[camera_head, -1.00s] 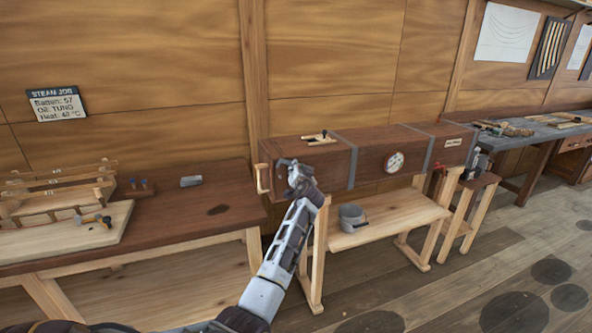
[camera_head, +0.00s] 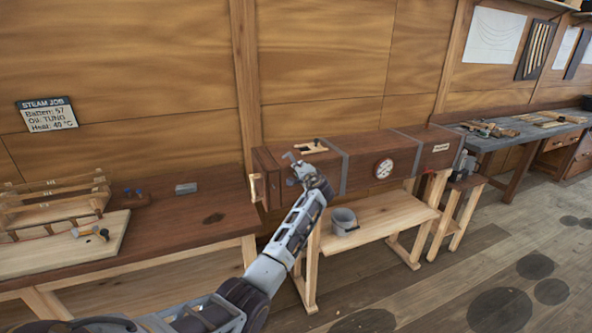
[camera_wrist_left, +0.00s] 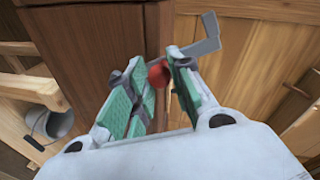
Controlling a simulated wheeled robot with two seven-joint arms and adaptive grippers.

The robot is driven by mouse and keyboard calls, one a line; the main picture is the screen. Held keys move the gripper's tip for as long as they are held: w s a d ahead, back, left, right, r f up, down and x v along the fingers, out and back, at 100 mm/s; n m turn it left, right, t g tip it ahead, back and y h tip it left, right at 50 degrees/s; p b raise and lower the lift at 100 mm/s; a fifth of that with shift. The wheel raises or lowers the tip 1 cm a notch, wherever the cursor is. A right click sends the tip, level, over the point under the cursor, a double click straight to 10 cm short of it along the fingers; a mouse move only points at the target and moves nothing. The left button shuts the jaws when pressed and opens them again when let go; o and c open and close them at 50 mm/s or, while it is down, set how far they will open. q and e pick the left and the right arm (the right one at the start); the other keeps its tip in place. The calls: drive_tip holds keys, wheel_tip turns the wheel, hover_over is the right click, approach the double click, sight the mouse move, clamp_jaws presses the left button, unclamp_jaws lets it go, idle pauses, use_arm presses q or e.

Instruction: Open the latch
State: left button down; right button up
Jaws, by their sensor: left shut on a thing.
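A long dark wooden box (camera_head: 362,165) with grey bands rests on a pale stand in the head view. A light wooden handle (camera_head: 255,187) is on its left end. The latch is a grey bent metal lever (camera_wrist_left: 204,42) with a red knob (camera_wrist_left: 158,74), at the box's edge in the left wrist view. My left gripper (camera_wrist_left: 160,88) has its green-padded fingers on either side of the red knob and is shut on it. In the head view my left gripper (camera_head: 301,168) is at the box's near side, by its left end, hiding most of the latch. My right gripper is not in view.
A grey bucket (camera_head: 343,220) stands on the shelf below the box. A workbench (camera_head: 170,222) with a wooden jig (camera_head: 60,205) is at the left. A round gauge (camera_head: 384,168) is on the box's front. Floor at the right front is clear.

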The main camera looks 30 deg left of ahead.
use_arm(q)
drive_tip(key=w+d+m+g+y+b, duration=0.1)
drive_tip(key=w+d+m+g+b, duration=0.1)
drive_tip(key=w+d+m, duration=0.2)
drive_tip(key=shift+w+d+f+m, duration=0.15)
drive_tip(key=shift+w+d+m, duration=0.4)
drive_tip(key=shift+m, duration=1.35)
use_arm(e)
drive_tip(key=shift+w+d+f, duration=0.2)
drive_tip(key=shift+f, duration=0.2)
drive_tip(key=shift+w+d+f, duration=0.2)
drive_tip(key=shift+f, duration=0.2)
use_arm(q)
drive_tip(key=shift+w+a, duration=0.15)
drive_tip(key=shift+w, duration=0.05)
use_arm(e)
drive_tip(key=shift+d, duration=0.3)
use_arm(q)
drive_tip(key=c, duration=1.2)
unclamp_jaws()
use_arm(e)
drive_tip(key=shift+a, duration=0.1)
use_arm(q)
drive_tip(key=shift+s+d, duration=0.15)
drive_tip(key=shift+d, duration=0.05)
drive_tip(key=v, duration=1.1)
drive_tip(key=shift+d, duration=0.35)
